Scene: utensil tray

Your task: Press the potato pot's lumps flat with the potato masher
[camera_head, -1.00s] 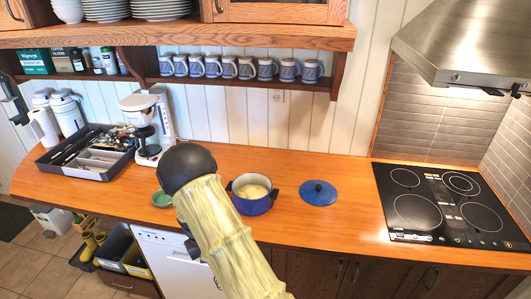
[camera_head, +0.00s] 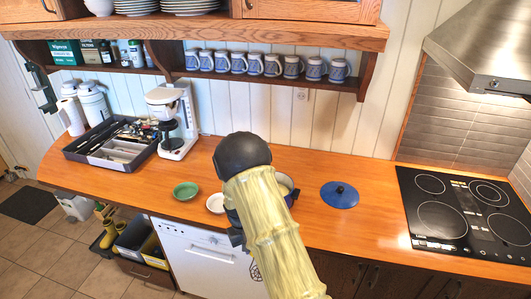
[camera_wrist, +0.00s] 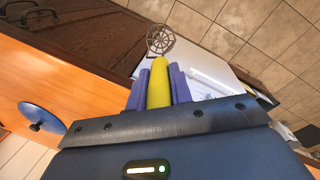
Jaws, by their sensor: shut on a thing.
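My gripper (camera_wrist: 158,88) is shut on the yellow handle of the potato masher (camera_wrist: 158,75) in the wrist view. The masher's round, web-like metal head (camera_wrist: 160,39) points away from the fingers. In the head view the head (camera_head: 256,272) shows beside my arm, in front of the white dishwasher and below the counter's front edge. The gripper itself is mostly hidden there behind my arm. The blue potato pot (camera_head: 291,198) stands on the counter, largely hidden by my arm; its lumps cannot be made out.
The blue lid (camera_head: 339,195) lies on the counter right of the pot. A green saucer (camera_head: 185,191) and a white saucer (camera_head: 215,203) lie left of it. The utensil tray (camera_head: 110,145), coffee maker (camera_head: 172,120) and cooktop (camera_head: 462,215) stand further out. Counter right of the lid is clear.

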